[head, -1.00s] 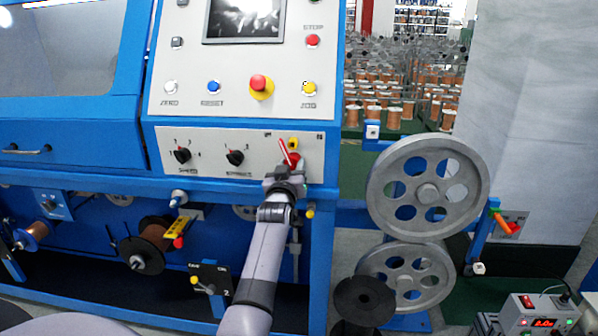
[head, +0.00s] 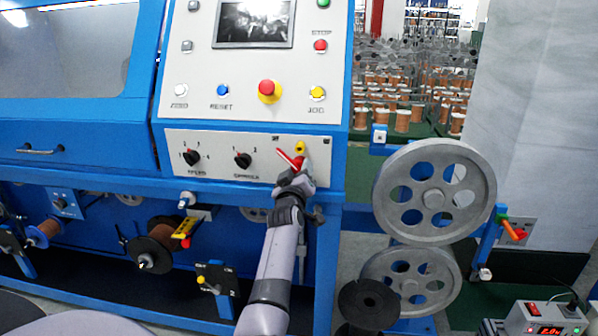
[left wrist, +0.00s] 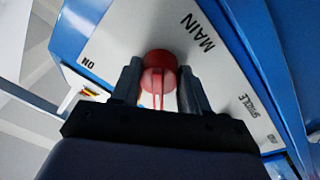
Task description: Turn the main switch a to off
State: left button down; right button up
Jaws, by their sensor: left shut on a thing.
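The main switch, a red handle (head: 289,158) on the grey panel, sits just under a small yellow part. In the head view its pointer slants up and to the left. My left gripper (head: 297,173) reaches it from below and hides part of it. In the left wrist view the round red knob (left wrist: 160,72) lies between the two fingers of the left gripper (left wrist: 158,88), beside the printed words MAIN and ON. The left gripper is shut on it. My right gripper is in neither view.
Two black selector knobs (head: 242,160) sit left of the switch on the same panel. Above are push buttons, a red emergency stop (head: 269,90) and a screen (head: 253,22). Grey pulley wheels (head: 434,192) stand to the right. A small meter box (head: 545,316) is at the lower right.

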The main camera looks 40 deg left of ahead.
pick_arm(q)
jog(key=c, duration=0.6)
grip_release()
jog(key=shift+o, duration=0.2)
jog(key=shift+s, duration=0.1)
jog(key=v, duration=0.7)
jog(key=shift+f, duration=0.1)
